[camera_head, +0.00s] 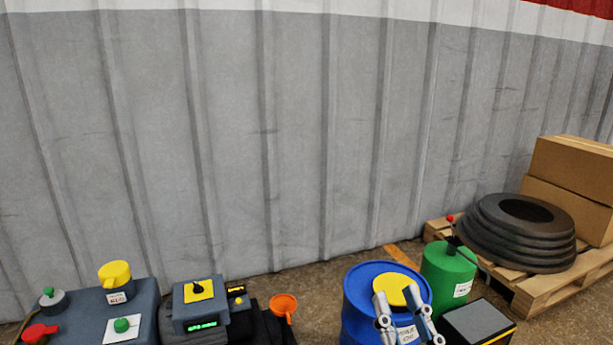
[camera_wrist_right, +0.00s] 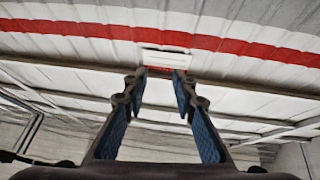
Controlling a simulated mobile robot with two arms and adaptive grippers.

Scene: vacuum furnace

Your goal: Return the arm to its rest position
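My right gripper (camera_head: 405,302) shows at the bottom of the head view, in front of the blue drum (camera_head: 358,283) with a yellow disc on its top. Its two fingers stand apart. In the right wrist view the gripper (camera_wrist_right: 160,82) points up toward the wall and ceiling. Its blue-padded fingers are spread with nothing between them. My left gripper shows in neither view.
A dark control box (camera_head: 75,303) with yellow, red and green knobs stands at the lower left, beside a unit with a green display (camera_head: 202,325). A green drum (camera_head: 447,272), black box (camera_head: 478,322), and pallet (camera_head: 555,289) with tyres (camera_head: 520,240) and cartons (camera_head: 575,170) stand right. A corrugated wall (camera_head: 290,130) closes the back.

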